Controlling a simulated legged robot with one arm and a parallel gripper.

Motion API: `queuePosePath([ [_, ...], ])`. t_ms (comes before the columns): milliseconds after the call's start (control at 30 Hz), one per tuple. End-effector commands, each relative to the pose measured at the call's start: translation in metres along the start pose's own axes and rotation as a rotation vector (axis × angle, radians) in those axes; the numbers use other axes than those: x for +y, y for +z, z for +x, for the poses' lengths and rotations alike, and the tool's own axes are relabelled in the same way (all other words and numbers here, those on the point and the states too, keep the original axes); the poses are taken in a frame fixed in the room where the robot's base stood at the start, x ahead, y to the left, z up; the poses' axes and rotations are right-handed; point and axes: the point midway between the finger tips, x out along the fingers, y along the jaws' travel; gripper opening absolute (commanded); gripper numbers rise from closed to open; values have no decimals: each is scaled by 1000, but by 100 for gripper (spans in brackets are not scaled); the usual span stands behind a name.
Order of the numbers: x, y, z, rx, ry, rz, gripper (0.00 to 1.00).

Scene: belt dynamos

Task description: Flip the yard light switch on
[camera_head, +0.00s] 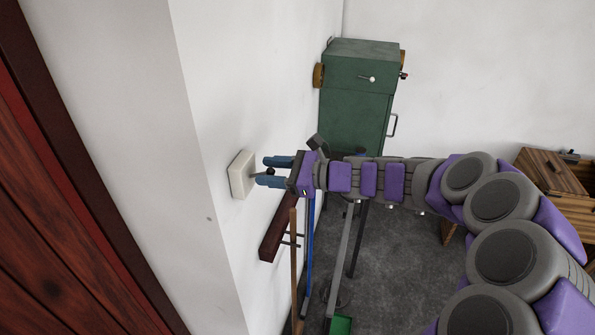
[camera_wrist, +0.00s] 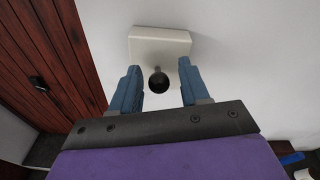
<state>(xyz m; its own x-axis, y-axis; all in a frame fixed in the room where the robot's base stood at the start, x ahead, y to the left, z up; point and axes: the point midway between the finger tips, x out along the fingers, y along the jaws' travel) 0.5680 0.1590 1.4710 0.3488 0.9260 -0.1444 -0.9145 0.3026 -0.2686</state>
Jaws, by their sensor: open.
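The yard light switch is a cream box (camera_head: 240,174) on the white wall, with a short lever ending in a dark round knob. In the wrist view the switch box (camera_wrist: 160,42) is straight ahead, and its dark knob (camera_wrist: 158,82) sits between my two blue fingers. My gripper (camera_head: 266,171) is open just in front of the switch in the head view, and it also shows in the wrist view (camera_wrist: 160,84). The fingers stand on either side of the knob with gaps. Whether the lever is on or off I cannot tell.
A green cabinet (camera_head: 358,98) stands in the far corner. Below my gripper, a dark wooden rack (camera_head: 278,230) on the wall holds long-handled tools. A reddish wooden door (camera_head: 60,220) is at left. A wooden cabinet (camera_head: 550,172) is at right. Grey floor lies between.

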Motion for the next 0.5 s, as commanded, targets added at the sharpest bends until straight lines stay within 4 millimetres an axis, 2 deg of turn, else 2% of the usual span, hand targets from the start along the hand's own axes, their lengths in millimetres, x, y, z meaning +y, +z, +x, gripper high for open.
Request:
queuePosePath([
  [167, 0, 0, -26, 1, -4, -2, 45],
  [500, -1, -1, -98, 3, -6, -3, 45],
])
